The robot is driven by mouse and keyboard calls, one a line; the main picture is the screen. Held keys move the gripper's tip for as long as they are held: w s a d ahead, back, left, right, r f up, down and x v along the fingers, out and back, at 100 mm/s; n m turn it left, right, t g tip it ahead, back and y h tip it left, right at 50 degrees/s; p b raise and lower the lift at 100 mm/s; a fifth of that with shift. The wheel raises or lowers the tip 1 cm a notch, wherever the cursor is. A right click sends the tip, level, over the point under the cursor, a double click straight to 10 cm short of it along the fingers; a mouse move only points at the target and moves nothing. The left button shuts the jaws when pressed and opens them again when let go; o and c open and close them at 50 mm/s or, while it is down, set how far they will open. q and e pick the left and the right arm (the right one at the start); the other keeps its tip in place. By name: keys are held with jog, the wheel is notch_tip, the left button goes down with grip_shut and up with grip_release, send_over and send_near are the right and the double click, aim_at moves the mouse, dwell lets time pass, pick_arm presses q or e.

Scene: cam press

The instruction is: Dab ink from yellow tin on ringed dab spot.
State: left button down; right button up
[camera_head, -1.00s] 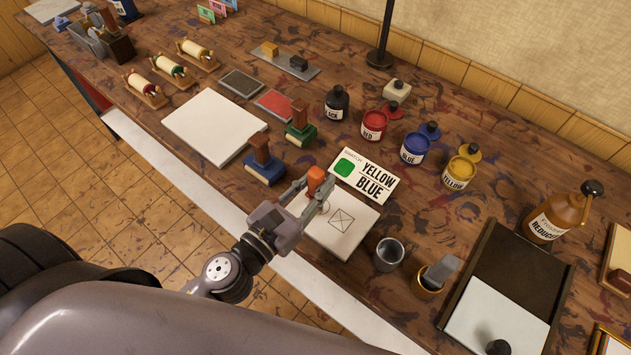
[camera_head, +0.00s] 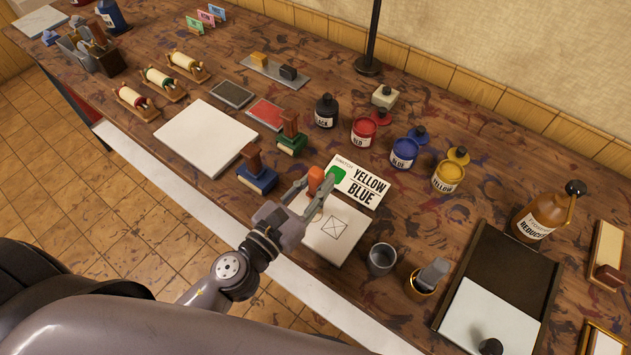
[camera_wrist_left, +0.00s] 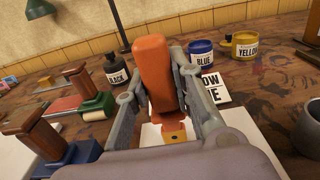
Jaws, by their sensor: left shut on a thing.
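My left gripper (camera_head: 318,192) is shut on an orange-handled tool (camera_head: 315,175), held roughly upright over the back left of a white sheet (camera_head: 346,253). In the left wrist view the orange handle (camera_wrist_left: 152,70) stands between the fingers, with a yellowish part at its lower end. I cannot tell whether its tip touches the sheet. My right gripper is out of view.
A "YELLOW BLUE" card (camera_head: 361,186) with a green swatch lies just behind the sheet. A blue stamp (camera_head: 256,172) stands to its left. A grey cup (camera_head: 382,260) and a brass pot (camera_head: 422,281) stand to its right. Blue (camera_head: 403,154) and red (camera_head: 363,133) tins stand behind.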

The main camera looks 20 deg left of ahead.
pick_arm(q)
jog(key=shift+b+v, duration=0.6)
jog(key=shift+v, duration=0.7)
jog(key=shift+w+d+r+p, duration=0.1)
jog(key=shift+w+p, duration=0.1)
jog(key=shift+p, duration=0.1)
jog(key=shift+p+x, duration=0.6)
jog(key=shift+x, duration=0.65)
jog(key=shift+s+f, duration=0.2)
jog(key=shift+f, duration=0.05)
jog(key=shift+s+a+b, duration=0.3)
jog(key=shift+s+b, duration=0.2)
jog(key=shift+s, duration=0.1)
jog(key=shift+s+a+b, duration=0.15)
jog(key=shift+s+b, duration=0.2)
jog(key=shift+s, duration=0.1)
jog(key=shift+s+a, duration=0.1)
jog(key=shift+s, duration=0.1)
